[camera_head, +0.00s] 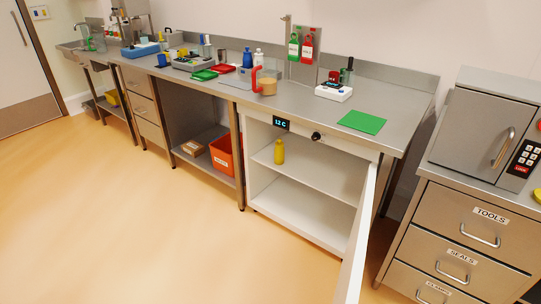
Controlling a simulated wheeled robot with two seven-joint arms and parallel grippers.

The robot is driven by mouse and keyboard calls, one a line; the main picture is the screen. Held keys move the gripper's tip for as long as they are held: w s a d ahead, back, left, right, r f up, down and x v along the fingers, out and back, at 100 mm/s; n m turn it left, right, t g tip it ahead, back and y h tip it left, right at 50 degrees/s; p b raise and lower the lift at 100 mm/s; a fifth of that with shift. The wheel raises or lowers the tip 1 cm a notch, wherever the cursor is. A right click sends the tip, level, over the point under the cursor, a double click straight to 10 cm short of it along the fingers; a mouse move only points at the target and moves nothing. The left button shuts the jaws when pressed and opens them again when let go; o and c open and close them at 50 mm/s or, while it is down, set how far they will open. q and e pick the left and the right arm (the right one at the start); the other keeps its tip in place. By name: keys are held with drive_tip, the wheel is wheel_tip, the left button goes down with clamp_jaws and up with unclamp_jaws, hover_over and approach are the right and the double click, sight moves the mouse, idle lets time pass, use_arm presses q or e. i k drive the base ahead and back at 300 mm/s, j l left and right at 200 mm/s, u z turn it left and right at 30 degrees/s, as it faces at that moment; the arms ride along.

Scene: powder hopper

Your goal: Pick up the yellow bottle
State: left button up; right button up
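The yellow bottle (279,152) stands upright on the upper shelf (318,178) inside a white cabinet under the steel counter. It is near the left side of that shelf. The cabinet door (358,243) is swung open toward the front, at the right of the opening. Neither of my grippers shows in the head view.
The steel counter (398,126) above holds a green mat (362,122), a jug with a red handle (265,84) and several other items. A drawer unit (470,222) with a microwave-like box (484,130) stands right. The floor (120,220) in front is clear.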

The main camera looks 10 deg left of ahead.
sight(279, 152)
drive_tip(key=i+j+z, duration=0.1)
drive_tip(key=j, duration=0.2)
drive_tip(key=i+j+z, duration=0.1)
drive_tip(key=j, duration=0.25)
drive_tip(key=i+j, duration=0.2)
drive_tip(key=j, duration=0.15)
drive_tip(key=i+j+z, duration=0.15)
drive_tip(key=j, duration=0.2)
drive_tip(key=i+j+z, duration=0.1)
drive_tip(key=j, duration=0.25)
